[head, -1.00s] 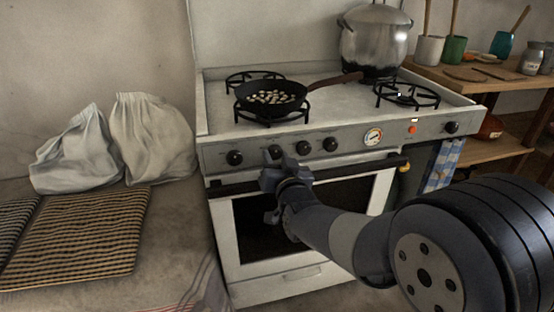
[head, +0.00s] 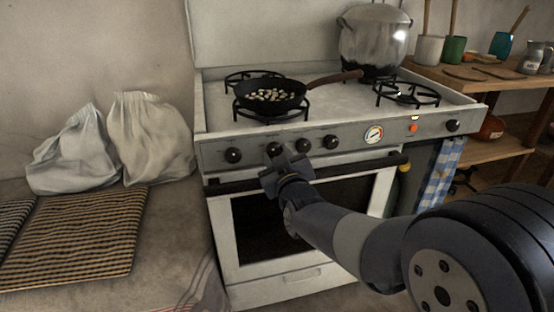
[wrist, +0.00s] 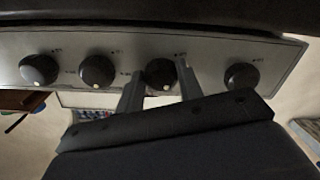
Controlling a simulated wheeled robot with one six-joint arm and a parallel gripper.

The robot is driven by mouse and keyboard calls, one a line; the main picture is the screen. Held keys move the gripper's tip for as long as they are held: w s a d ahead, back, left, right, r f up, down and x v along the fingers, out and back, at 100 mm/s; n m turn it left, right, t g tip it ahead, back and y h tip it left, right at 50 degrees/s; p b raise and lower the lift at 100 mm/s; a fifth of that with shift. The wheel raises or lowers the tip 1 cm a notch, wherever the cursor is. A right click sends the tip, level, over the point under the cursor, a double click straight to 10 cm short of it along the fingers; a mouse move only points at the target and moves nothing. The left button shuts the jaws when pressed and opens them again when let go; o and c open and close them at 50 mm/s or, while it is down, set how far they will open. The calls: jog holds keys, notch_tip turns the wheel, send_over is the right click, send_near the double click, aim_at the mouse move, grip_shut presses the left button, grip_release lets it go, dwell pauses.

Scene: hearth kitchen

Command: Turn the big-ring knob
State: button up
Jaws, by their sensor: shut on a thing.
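The white stove's front panel carries a row of black knobs. My gripper (head: 284,163) is at the second knob from the left (head: 273,149). In the wrist view, which shows the panel upside down, the two fingers of my gripper (wrist: 160,77) stand on either side of that knob (wrist: 159,72) and are shut on it. Its white mark points down in that view, slightly right. The other knobs, such as the far-left one (head: 233,155), are untouched. The ring marks beside the knobs are too small to read, so I cannot tell which is the big-ring knob.
A dark pan (head: 270,97) with pale pieces sits on the front left burner, its handle pointing right. A large pot (head: 373,45) stands at the back right. The dark oven handle (head: 350,169) runs just below the knobs. Cloth sacks (head: 150,140) lie left of the stove.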

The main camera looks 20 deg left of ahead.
jog(key=n, duration=0.6)
jog(key=shift+d+n, duration=0.1)
jog(key=shift+n, duration=0.3)
dwell(0.4)
jog(key=o, duration=1)
jog(key=p+v, duration=0.1)
jog(key=v, duration=0.9)
jog(key=shift+s+d+p, duration=0.25)
jog(key=shift+s+p, duration=0.05)
jog(key=shift+w, duration=0.15)
jog(key=b+x, duration=0.2)
jog(key=x, duration=0.8)
jog(key=shift+w+a, duration=0.25)
jog(key=shift+a, duration=0.05)
